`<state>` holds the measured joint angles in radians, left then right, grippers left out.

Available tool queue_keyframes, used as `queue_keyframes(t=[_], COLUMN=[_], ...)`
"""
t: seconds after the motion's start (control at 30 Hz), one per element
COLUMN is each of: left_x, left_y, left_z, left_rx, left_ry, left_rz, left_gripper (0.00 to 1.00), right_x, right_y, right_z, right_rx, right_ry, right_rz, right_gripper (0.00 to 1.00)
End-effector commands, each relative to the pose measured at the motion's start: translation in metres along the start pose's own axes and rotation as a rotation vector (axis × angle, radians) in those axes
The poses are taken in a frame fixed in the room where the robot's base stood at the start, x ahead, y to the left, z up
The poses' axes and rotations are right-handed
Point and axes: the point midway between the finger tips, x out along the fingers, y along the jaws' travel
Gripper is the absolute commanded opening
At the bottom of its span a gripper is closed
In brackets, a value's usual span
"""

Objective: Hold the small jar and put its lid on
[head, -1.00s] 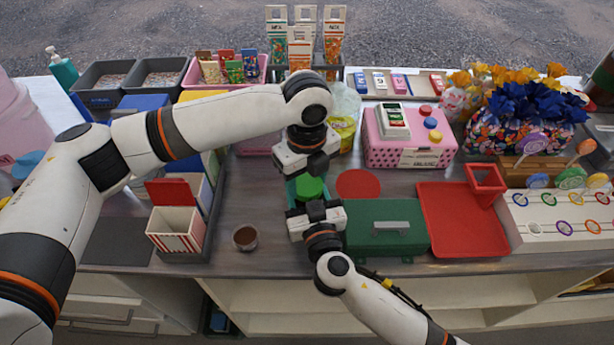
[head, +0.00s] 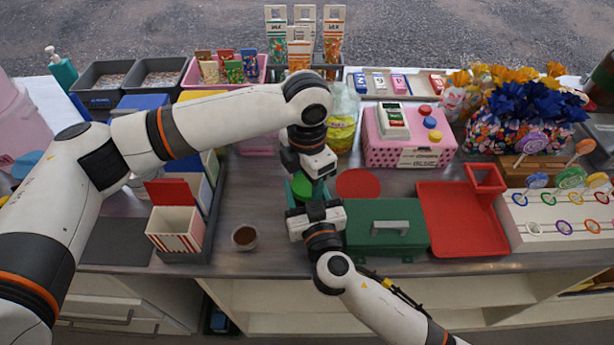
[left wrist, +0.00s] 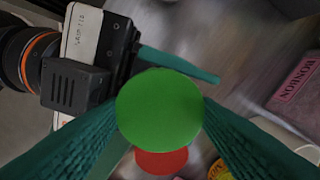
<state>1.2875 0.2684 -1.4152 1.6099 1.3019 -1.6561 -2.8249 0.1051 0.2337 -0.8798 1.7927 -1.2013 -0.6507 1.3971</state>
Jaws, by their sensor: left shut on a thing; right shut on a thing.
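A round green lid (head: 302,186) shows between my two grippers above the counter, and its flat top fills the middle of the left wrist view (left wrist: 160,112). My left gripper (head: 306,182) comes down from behind, and its teal fingers are shut on the lid's sides. My right gripper (head: 298,196) reaches in from the front, close beside and below the lid. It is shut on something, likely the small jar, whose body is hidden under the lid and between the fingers. I cannot tell whether lid and jar touch.
A red disc (head: 358,183) lies just right of the grippers, with a green box (head: 386,241) in front of it. A small brown-filled cup (head: 244,238) stands left. A yellow-labelled jar (head: 341,132) and pink box (head: 409,154) stand behind. Bare counter lies left of the grippers.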

Motion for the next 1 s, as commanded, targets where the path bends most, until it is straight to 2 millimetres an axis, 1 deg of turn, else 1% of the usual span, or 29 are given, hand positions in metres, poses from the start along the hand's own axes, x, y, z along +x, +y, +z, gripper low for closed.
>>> queue_keyframes(t=[0.17,0.2,0.27,0.3,0.33,0.87,1.0], left_x=[-0.0012,-0.0012,-0.0012,-0.0011,-0.0011,-0.0001,-0.0089], left_y=[-0.0007,-0.0007,-0.0007,-0.0005,-0.0002,0.0048,0.005], left_z=[-0.0004,-0.0003,-0.0003,-0.0003,-0.0003,-0.0007,-0.0012], left_rx=[-0.003,-0.003,-0.003,-0.003,-0.003,0.005,0.006], left_ry=[0.002,0.002,0.002,0.002,0.002,0.001,0.003], left_rz=[-0.002,-0.002,-0.002,-0.002,-0.001,0.008,0.007], left_gripper=[0.33,0.58,0.67,0.74,0.76,0.76,0.76], right_x=[-0.0003,-0.0003,-0.0003,-0.0003,-0.0002,0.0006,0.0007], right_y=[-0.0002,-0.0002,-0.0001,-0.0001,-0.0001,0.0001,-0.0001], right_z=[-0.0009,-0.0009,-0.0009,-0.0009,-0.0009,-0.0008,-0.0009], right_rx=[0.0,0.0,0.0,0.0,0.0,0.0,0.0], right_ry=[0.002,0.002,0.002,0.002,0.002,0.002,0.002], right_rz=[0.0,0.0,0.0,0.0,0.0,0.001,0.0], right_gripper=[0.0,0.0,0.0,0.0,0.0,0.0,0.0])
